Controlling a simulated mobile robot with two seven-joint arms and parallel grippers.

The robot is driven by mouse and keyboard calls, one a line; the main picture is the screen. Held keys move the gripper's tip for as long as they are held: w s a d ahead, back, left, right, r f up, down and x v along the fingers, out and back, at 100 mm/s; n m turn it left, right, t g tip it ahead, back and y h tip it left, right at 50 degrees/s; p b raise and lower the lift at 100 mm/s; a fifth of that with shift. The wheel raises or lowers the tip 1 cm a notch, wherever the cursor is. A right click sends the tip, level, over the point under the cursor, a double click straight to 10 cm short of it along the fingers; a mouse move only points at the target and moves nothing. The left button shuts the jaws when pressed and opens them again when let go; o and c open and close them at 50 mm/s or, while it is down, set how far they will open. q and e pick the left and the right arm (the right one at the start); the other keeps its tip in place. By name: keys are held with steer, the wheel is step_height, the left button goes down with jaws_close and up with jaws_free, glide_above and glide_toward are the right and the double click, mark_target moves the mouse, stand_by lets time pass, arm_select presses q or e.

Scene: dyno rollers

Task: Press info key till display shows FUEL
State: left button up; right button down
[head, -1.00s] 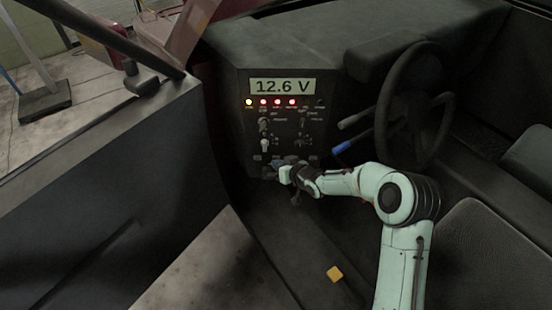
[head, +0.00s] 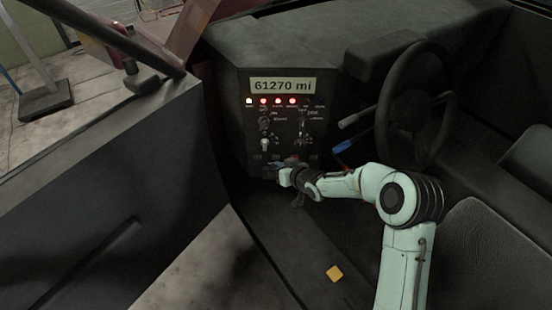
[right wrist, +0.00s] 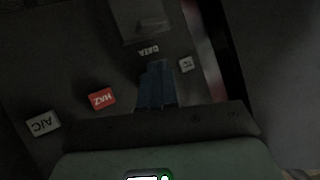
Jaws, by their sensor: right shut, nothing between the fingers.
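The display (head: 283,85) on the dark dashboard panel reads "61270 mi". My right gripper (head: 276,164) is shut and empty, with its fingertips at the lower part of the panel. In the right wrist view the blue-grey fingers (right wrist: 156,84) are together, close to the panel just below an upside-down "DATA" label (right wrist: 149,50). The fingers cover whatever key lies under them, and I cannot tell whether they touch it. A red HAZ key (right wrist: 101,99), a white A/C key (right wrist: 42,124) and a small white key (right wrist: 186,65) are beside them. My left gripper is out of view.
Several indicator lights (head: 277,101) glow below the display, with knobs (head: 264,143) under them. The steering wheel (head: 411,105) and a blue-handled lever (head: 342,146) are right of the panel. The open door (head: 110,170) is at left. A yellow piece (head: 335,273) lies low in front.

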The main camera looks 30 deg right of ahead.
steer(key=shift+s, duration=0.15)
steer(key=s, duration=0.1)
steer(key=s+a, duration=0.1)
steer(key=s+a+b, duration=0.1)
steer(key=s, duration=0.1)
steer(key=shift+a, duration=0.25)
stand_by(0.9)
